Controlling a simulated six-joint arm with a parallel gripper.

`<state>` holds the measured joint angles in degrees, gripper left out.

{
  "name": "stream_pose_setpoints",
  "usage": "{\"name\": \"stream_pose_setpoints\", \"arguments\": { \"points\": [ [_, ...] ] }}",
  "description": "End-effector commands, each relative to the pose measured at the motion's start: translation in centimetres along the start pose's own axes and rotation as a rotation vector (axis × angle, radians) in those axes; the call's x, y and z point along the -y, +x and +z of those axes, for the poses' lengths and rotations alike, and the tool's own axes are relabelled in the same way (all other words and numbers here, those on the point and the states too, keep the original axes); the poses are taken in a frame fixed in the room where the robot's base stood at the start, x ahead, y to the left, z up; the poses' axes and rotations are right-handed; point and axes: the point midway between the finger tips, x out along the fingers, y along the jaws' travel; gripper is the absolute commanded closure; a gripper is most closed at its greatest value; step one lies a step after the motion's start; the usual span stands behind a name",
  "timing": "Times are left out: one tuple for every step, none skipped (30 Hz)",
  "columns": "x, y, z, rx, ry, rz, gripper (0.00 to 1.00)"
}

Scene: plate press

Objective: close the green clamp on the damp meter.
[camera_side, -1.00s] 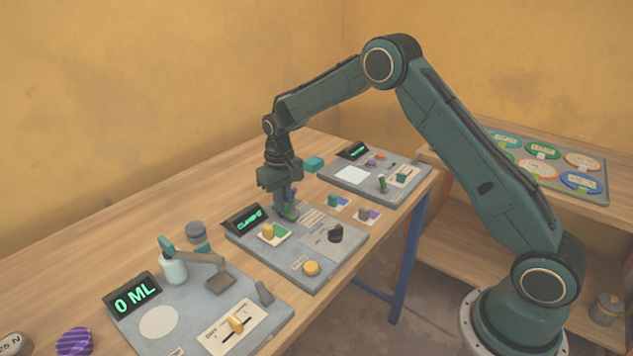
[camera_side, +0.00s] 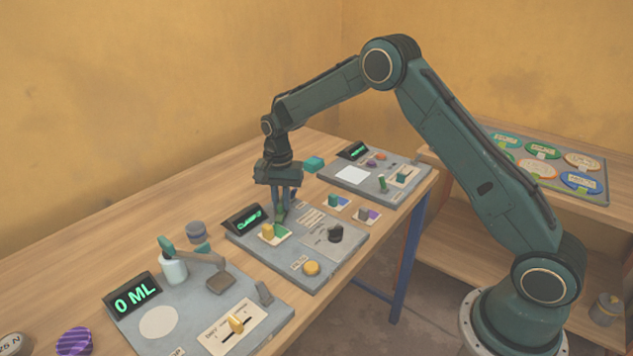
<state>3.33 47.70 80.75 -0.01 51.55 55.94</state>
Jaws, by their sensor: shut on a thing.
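The middle grey panel (camera_side: 318,278), which I take to be the damp meter, lies on the wooden bench with a small green-lit display (camera_side: 243,219) at its back left. My gripper (camera_side: 281,212) points down at the panel's back edge, shut on the green clamp (camera_side: 281,215). The fingers hide most of the clamp, so its exact angle is hard to tell. A yellow clamp (camera_side: 268,231) on a white and green plate stands just in front and to the left of my fingers.
The panel also bears a black knob (camera_side: 336,233) and a yellow knob (camera_side: 311,268). Another device with a hinged arm (camera_side: 205,257) stands front left, and a further panel (camera_side: 350,176) behind right.

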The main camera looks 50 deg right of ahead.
Motion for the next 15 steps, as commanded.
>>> {"name": "stream_pose_setpoints", "arguments": {
  "points": [
    [0.05,-0.08,-0.02,-0.001,0.031,-0.001,1.0],
    [0.06,-0.07,-0.02,-0.001,0.05,-0.001,1.0],
    [0.06,-0.07,-0.02,-0.001,0.072,-0.001,1.0],
    [0.07,-0.08,-0.02,-0.001,0.086,-0.001,1.0],
    [0.07,-0.08,-0.03,-0.001,0.1,-0.001,1.0],
    [0.08,-0.08,-0.03,-0.001,0.115,-0.001,1.0],
    [0.08,-0.07,-0.03,-0.001,0.126,-0.001,1.0],
    [0.08,-0.08,-0.03,-0.001,0.136,-0.001,1.0],
    [0.09,-0.08,-0.03,-0.001,0.145,-0.001,1.0],
    [0.09,-0.08,-0.03,-0.001,0.151,-0.001,1.0],
    [0.09,-0.08,-0.03,-0.001,0.157,-0.001,1.0],
    [0.09,-0.08,-0.03,-0.001,0.162,-0.001,1.0],
    [0.09,-0.08,-0.03,-0.001,0.166,-0.001,1.0],
    [0.1,-0.08,-0.04,-0.001,0.168,-0.001,1.0],
    [0.09,-0.08,-0.04,-0.001,0.17,-0.001,1.0]
  ]
}}
